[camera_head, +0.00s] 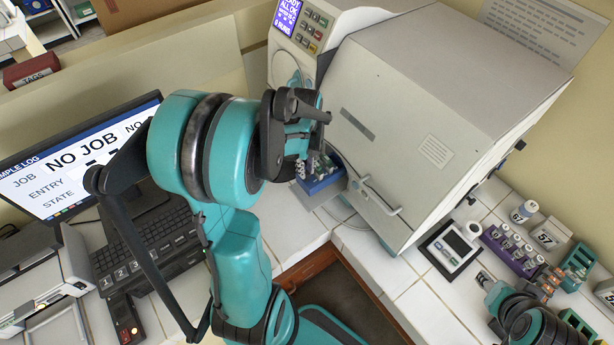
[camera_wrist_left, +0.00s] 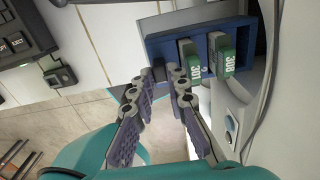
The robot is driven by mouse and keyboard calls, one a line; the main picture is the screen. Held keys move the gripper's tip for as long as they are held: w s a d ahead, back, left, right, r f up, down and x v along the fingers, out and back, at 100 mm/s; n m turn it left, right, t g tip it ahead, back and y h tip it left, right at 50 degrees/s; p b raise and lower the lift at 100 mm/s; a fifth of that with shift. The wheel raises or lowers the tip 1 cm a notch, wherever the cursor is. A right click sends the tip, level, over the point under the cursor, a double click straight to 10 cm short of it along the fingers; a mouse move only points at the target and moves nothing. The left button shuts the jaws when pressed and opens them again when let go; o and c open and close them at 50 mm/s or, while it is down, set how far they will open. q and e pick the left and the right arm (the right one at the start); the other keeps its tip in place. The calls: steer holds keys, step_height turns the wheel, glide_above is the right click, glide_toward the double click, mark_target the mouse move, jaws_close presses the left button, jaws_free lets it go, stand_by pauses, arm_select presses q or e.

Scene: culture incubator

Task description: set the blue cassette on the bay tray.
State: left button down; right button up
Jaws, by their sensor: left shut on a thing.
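The blue cassette (camera_head: 322,183) is at the mouth of the incubator bay, low on its left side. In the left wrist view the cassette (camera_wrist_left: 166,49) is a blue frame with green-labelled vials; one label (camera_wrist_left: 234,74) reads 308. My left gripper (camera_wrist_left: 158,80) is shut on the cassette's near edge, with a finger on either side; it also shows in the head view (camera_head: 306,166). A flat grey plate, apparently the bay tray (camera_head: 311,196), shows under the cassette. I cannot tell whether they touch. My right gripper (camera_head: 486,283) is at the lower right, partly cut off.
The incubator (camera_head: 440,110) with its door handle (camera_head: 382,196) stands right of my left gripper. A monitor (camera_head: 75,160) and keyboard (camera_head: 150,245) are at left. A scale (camera_head: 449,247), a purple vial rack (camera_head: 512,250) and a teal rack (camera_head: 577,265) stand on the right counter.

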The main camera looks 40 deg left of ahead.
arm_select(q)
step_height(320, 180, down, 4)
steer(key=shift+r+b, duration=0.1)
steer(key=shift+b, duration=0.2)
steer(key=shift+w+f, duration=0.2)
steer(key=shift+f, duration=0.3)
steer(key=c, duration=1.5)
jaws_free()
